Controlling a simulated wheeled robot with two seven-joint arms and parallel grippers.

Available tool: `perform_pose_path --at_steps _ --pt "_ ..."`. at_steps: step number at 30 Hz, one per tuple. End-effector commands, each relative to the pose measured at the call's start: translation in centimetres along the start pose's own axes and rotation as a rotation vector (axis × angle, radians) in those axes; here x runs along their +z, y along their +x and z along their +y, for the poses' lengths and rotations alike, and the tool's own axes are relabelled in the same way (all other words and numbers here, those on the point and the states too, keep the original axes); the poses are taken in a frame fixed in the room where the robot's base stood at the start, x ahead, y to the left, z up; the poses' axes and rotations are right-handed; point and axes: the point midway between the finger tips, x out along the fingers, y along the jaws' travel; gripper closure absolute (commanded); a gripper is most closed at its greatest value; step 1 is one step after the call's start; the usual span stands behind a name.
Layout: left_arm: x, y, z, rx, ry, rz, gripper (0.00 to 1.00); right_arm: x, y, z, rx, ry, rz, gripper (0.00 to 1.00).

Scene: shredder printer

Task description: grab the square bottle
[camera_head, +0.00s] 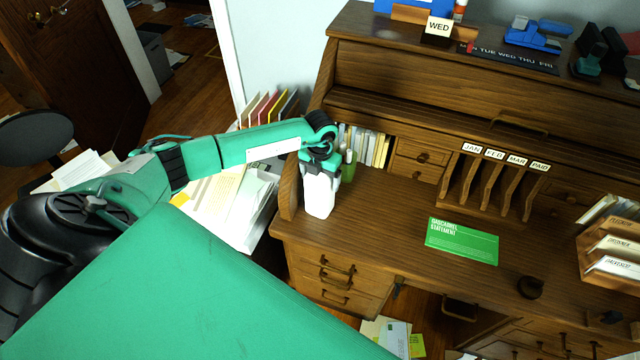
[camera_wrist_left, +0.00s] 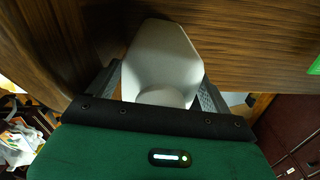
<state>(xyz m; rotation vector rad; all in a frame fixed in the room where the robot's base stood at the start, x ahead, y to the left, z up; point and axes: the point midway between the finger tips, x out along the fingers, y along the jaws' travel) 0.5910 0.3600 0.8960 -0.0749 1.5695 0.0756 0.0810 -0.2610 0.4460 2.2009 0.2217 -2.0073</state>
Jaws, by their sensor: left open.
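The square bottle (camera_head: 319,195) is white and stands upright on the left end of the wooden desk. My left gripper (camera_head: 321,163) comes down over its top from the left arm. In the left wrist view the bottle (camera_wrist_left: 162,58) is a pale angular body with a rounded cap nearest the palm. The open fingers of my left gripper (camera_wrist_left: 160,88) lie on either side of its upper part. I cannot tell whether either finger touches it. My right gripper is not in view.
A narrow green item (camera_head: 348,167) stands close to the right of the bottle. Books (camera_head: 368,148) fill the cubby behind. A green statement card (camera_head: 461,240) lies on the desktop, and labelled slots (camera_head: 490,185) stand behind it. The desktop between bottle and card is clear.

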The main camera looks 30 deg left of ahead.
Motion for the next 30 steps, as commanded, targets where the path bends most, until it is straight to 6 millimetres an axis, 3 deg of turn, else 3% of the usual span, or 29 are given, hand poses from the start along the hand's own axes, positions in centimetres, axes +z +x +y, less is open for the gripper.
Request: perform_pose_path --at_steps 1,9,20,26,30 --pt "0.0 0.0 0.0 0.0 0.0 0.0 0.19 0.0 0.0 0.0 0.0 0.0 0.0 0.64" --pt "0.0 -0.1 0.0 0.0 -0.001 -0.001 0.68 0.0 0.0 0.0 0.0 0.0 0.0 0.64" --pt "0.1 -0.7 0.0 -0.001 0.0 -0.002 0.68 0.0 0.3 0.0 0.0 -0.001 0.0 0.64" --pt "0.1 -3.1 0.1 0.0 0.001 -0.005 0.68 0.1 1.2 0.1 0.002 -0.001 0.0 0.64" --pt "0.2 -6.2 0.0 0.0 0.001 -0.007 0.68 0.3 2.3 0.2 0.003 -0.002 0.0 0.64"
